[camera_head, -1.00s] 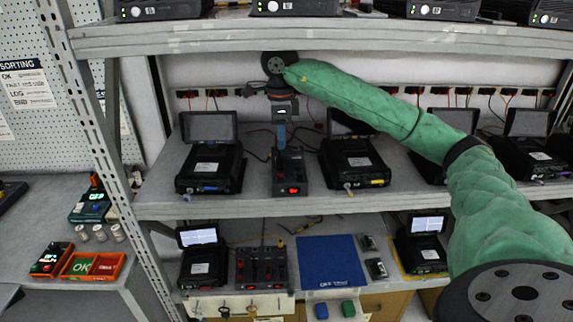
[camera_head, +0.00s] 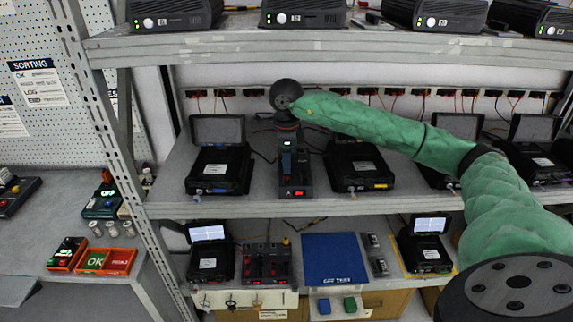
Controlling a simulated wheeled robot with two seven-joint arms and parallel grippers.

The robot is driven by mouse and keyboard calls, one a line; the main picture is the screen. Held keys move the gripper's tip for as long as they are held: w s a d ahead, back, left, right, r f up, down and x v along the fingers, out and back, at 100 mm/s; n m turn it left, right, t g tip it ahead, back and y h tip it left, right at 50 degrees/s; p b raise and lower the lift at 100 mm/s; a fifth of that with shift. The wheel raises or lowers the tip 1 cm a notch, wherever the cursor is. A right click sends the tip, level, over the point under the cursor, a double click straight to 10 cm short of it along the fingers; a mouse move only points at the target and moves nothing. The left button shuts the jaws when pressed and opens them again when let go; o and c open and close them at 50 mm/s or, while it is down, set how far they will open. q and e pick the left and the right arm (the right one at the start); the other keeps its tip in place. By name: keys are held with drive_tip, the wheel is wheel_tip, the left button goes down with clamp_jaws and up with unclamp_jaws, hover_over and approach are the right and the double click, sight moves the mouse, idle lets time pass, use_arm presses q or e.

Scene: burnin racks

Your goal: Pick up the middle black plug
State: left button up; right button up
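A black device (camera_head: 298,188) with a red light stands on the middle shelf between two open black cases. My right gripper (camera_head: 290,152) points down from above, right over this device and in front of its upper part. Its fingertips overlap the dark device, so I cannot make out whether they are open, shut or touching anything. I cannot pick out the middle black plug; the gripper and wrist cover that area. My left gripper is not in view.
Black cases (camera_head: 219,170) and (camera_head: 357,172) stand close on either side. The upper shelf (camera_head: 330,42) runs above my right wrist. The lower shelf holds a similar black unit (camera_head: 266,264) and a blue mat (camera_head: 334,258). Red-and-black sockets line the back wall.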

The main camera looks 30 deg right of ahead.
drive_tip(key=c, duration=0.6)
